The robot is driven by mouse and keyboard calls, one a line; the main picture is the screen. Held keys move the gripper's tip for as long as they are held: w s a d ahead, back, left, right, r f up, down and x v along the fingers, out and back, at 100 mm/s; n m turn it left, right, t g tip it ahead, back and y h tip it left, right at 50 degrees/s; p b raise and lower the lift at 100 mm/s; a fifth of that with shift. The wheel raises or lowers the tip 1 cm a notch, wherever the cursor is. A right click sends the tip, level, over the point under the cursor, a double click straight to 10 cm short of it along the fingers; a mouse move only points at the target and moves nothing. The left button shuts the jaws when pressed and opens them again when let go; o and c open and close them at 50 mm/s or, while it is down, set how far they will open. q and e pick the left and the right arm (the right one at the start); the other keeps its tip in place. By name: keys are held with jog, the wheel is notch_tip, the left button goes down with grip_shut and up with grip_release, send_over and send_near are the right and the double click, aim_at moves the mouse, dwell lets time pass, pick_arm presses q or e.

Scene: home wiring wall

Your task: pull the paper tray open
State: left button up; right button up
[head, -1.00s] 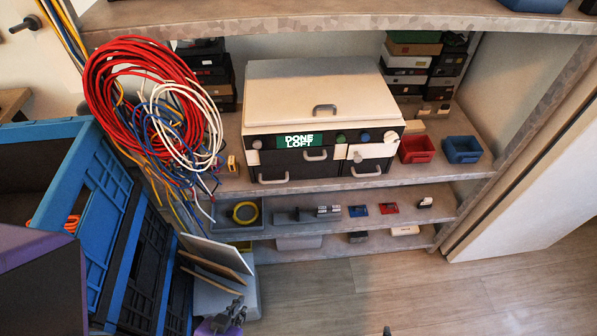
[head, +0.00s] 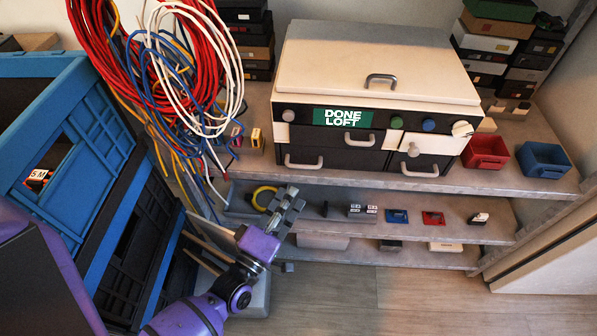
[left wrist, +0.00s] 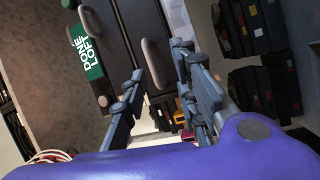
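A white and black box-shaped machine (head: 380,70) with a green "DONE LOFT" label stands on the shelf. It also shows in the left wrist view with its label (left wrist: 90,45) turned on its side. Its dark front has a middle handle (head: 358,144), a lower left handle (head: 303,164) and a lower right handle (head: 420,171). All front panels look shut; I cannot tell which is the paper tray. My left gripper (head: 291,203) is below the machine's left front, apart from it. In the left wrist view its fingers (left wrist: 161,58) are spread and empty. My right gripper is out of view.
Red, white and blue cable coils (head: 185,60) hang at the left of the machine. A blue-framed crate (head: 75,130) stands at the left. Red (head: 486,152) and blue (head: 543,160) bins sit at the right. The lower shelf (head: 350,232) holds small parts.

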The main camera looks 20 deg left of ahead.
pick_arm(q)
jog(key=shift+n+t, duration=0.3)
jog(key=shift+n, duration=0.6)
jog(key=x, duration=0.2)
jog(key=r+x, duration=0.1)
jog(key=x, duration=0.1)
jog(key=p+x, duration=0.1)
jog(key=x, duration=0.2)
jog(key=shift+a+r, duration=0.25)
jog(key=shift+r, duration=0.05)
jog(key=shift+w, duration=0.35)
jog(key=c, duration=0.7)
grip_shut()
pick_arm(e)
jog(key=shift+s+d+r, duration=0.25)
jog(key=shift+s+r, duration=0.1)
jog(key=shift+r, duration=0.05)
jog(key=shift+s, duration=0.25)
